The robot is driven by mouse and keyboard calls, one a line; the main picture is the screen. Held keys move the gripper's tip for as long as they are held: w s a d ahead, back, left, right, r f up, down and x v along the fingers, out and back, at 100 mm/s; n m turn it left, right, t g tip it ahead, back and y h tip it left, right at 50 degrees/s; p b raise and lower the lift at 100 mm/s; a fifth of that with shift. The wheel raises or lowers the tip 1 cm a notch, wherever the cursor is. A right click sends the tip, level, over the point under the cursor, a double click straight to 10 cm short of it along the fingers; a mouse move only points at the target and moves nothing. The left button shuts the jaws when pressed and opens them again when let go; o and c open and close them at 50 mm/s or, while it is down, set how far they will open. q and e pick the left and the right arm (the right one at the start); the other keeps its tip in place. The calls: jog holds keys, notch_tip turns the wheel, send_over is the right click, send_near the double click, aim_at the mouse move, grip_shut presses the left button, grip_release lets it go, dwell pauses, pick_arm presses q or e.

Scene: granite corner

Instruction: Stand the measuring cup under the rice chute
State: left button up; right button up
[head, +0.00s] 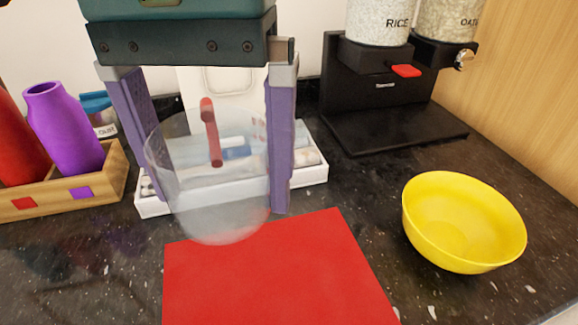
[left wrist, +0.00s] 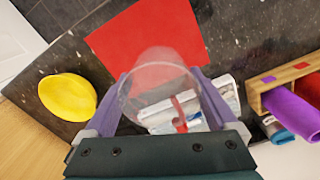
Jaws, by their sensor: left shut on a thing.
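The clear measuring cup (head: 205,205) has a red handle (head: 212,135) and sits between the purple-grey fingers of my left gripper (head: 218,195), which is shut on it. The cup looks upright and overlaps the far edge of the red mat; I cannot tell its exact height. It also shows in the left wrist view (left wrist: 155,90), between the fingers. The rice dispenser (head: 378,28) stands at the back right, with a red lever (head: 406,71) below its container and a black base (head: 395,128). The cup is left of it and apart from it. My right gripper is out of view.
A yellow bowl (head: 465,225) stands at the right, in front of the dispenser. The red mat (head: 275,280) lies in front. A white tray (head: 312,178) is behind the cup. A wooden crate (head: 110,185) with bottles is at left. An oats container (head: 450,20) adjoins the rice.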

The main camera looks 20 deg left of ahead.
pick_arm(q)
jog(key=b, duration=0.2)
send_over(246, 296)
notch_tip(246, 296, down, 11)
jog(key=shift+r, duration=0.2)
notch_tip(246, 296, down, 4)
jog(key=shift+f+b, duration=0.1)
jog(key=shift+b, duration=0.3)
jog(key=shift+f, duration=0.3)
jog(key=shift+f, duration=0.1)
jog(key=o, duration=1)
